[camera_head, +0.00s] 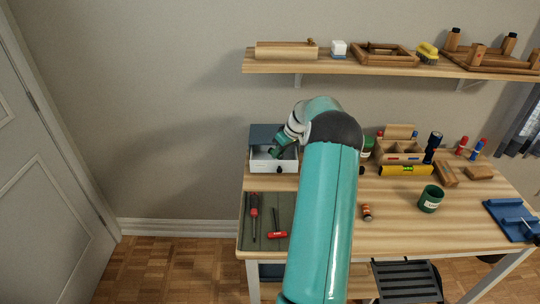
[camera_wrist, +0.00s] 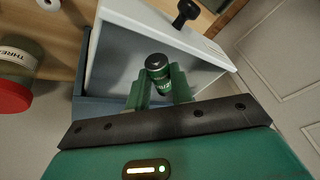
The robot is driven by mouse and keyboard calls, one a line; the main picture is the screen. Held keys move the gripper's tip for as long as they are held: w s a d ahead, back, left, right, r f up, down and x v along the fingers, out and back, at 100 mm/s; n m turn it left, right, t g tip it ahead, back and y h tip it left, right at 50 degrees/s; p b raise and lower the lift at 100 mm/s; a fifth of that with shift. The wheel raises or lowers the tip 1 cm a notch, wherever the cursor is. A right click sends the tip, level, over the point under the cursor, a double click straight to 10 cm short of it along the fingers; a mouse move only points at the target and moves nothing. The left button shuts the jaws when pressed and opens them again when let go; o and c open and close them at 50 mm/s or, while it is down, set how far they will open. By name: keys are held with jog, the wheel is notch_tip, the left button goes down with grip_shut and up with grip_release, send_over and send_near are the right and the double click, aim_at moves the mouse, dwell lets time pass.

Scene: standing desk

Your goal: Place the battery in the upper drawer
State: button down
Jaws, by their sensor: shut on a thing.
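In the head view the drawer (camera_head: 262,165) is pulled out of the grey-blue cabinet (camera_head: 262,134). My gripper (camera_head: 276,152) is at the drawer's opening. The battery cannot be made out there, and whether it touches the drawer floor cannot be told.
A jar with a red lid (camera_wrist: 14,85) stands beside the cabinet. A tray with screwdrivers (camera_head: 265,235) lies in front of the drawer. A green cup (camera_head: 430,198), a small brown cylinder (camera_head: 366,212) and a yellow level (camera_head: 405,170) are on the desk. A shelf (camera_head: 370,66) hangs above.

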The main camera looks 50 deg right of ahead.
aim_at(271, 151)
jog(key=w+f, duration=0.1)
jog(key=w, duration=0.1)
jog(key=w+a+f, duration=0.1)
jog(key=w+f, duration=0.1)
jog(key=shift+a, duration=0.1)
jog(key=shift+r, duration=0.1)
jog(key=shift+s+a+f, duration=0.1)
jog(key=shift+f, duration=0.35)
jog(key=c, duration=1.5)
grip_release()
jog(key=shift+f, duration=0.15)
jog(key=shift+s+f, duration=0.1)
jog(key=shift+s, duration=0.05)
jog(key=v, duration=0.8)
jog(key=w+v, duration=0.1)
jog(key=v, duration=0.4)
jog(key=shift+r, duration=0.25)
